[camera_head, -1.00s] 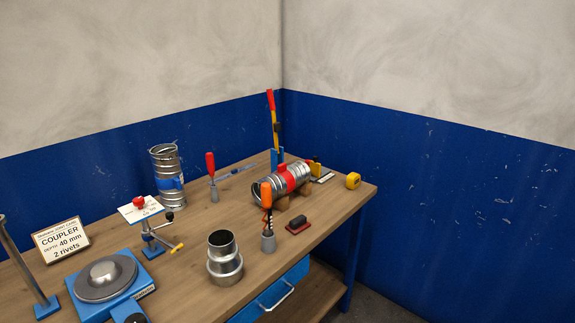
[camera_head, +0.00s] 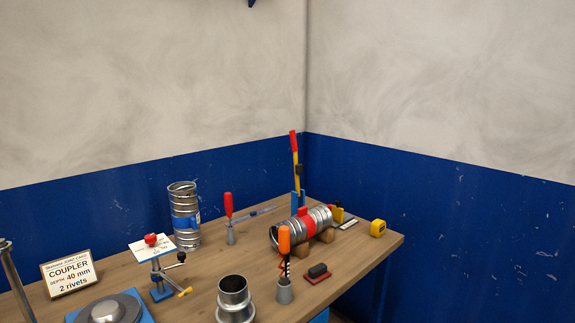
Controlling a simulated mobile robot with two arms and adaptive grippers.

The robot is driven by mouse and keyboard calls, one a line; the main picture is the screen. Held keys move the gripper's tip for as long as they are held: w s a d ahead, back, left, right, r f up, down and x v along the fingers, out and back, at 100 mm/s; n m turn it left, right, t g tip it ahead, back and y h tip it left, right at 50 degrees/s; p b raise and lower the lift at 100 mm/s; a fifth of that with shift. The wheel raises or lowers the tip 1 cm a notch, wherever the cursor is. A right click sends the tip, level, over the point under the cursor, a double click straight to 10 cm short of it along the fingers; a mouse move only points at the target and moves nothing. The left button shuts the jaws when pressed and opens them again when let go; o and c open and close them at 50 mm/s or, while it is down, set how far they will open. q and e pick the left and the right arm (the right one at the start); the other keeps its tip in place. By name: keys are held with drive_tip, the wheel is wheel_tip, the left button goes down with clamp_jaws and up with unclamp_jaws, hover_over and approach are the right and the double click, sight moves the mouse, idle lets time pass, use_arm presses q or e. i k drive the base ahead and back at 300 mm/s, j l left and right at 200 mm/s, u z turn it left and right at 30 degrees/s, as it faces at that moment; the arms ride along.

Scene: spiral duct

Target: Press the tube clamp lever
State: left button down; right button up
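A silver spiral tube (camera_head: 318,219) lies on wooden cradle blocks at the right part of the bench. A red band (camera_head: 306,226) with a raised red tab wraps its middle. Behind it, an upright yellow lever (camera_head: 296,162) with a red handle stands in a blue base (camera_head: 298,200). I cannot tell for sure which of these is the tube clamp lever. Neither of my grippers is in view.
On the wooden bench (camera_head: 215,270) stand an upright tube (camera_head: 185,222), a coupler (camera_head: 235,300), an orange-handled tool (camera_head: 284,262), a red-handled tool (camera_head: 229,215), a small clamp stand (camera_head: 160,265), a sign (camera_head: 68,274) and a yellow tape measure (camera_head: 378,228). Blue-and-grey walls (camera_head: 440,210) stand behind.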

sight(298, 169)
drive_tip(key=i+l, duration=0.1)
drive_tip(key=i, duration=0.95)
